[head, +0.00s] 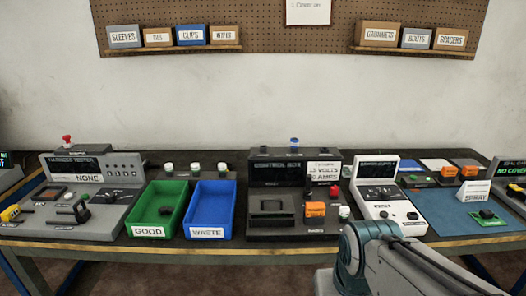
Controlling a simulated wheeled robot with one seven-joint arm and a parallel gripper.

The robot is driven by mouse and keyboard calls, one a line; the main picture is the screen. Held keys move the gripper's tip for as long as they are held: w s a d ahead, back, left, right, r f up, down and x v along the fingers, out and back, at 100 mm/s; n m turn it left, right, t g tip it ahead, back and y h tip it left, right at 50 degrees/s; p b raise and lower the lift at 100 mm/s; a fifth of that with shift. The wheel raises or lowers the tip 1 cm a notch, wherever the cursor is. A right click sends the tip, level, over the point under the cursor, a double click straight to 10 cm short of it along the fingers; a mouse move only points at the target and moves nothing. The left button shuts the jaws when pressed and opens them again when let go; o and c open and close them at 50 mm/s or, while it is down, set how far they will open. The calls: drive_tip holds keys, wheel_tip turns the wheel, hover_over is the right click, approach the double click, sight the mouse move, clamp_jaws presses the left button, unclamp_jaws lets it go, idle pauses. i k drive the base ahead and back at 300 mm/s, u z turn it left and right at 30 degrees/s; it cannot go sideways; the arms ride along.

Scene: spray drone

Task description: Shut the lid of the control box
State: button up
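The station marked as the control box (263,230) stands in the middle of the bench in the head view. Its dark upright back part (262,180) carries the name and a white card (324,173) about volts and amps. A dark, frame-like part (271,205) lies on the left of its base. I cannot tell which part is the lid or how far open it is. An orange labelled block (315,210) and a red knob (334,190) are on its right side. My arm reaches in from the lower right, but my gripper does not show.
A green GOOD bin (182,200) and a blue WASTE bin (233,213) stand left of the box. A white meter-like unit (391,213) stands close on its right. The harness tester (62,205) is far left, a blue mat (446,229) right.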

sight(259, 205)
drive_tip(key=u, duration=0.5)
drive_tip(key=k, duration=0.6)
drive_tip(key=u, duration=0.9)
drive_tip(key=i, duration=1.35)
drive_tip(key=z, duration=1.05)
drive_tip(key=i, duration=0.5)
drive_tip(key=z, duration=0.45)
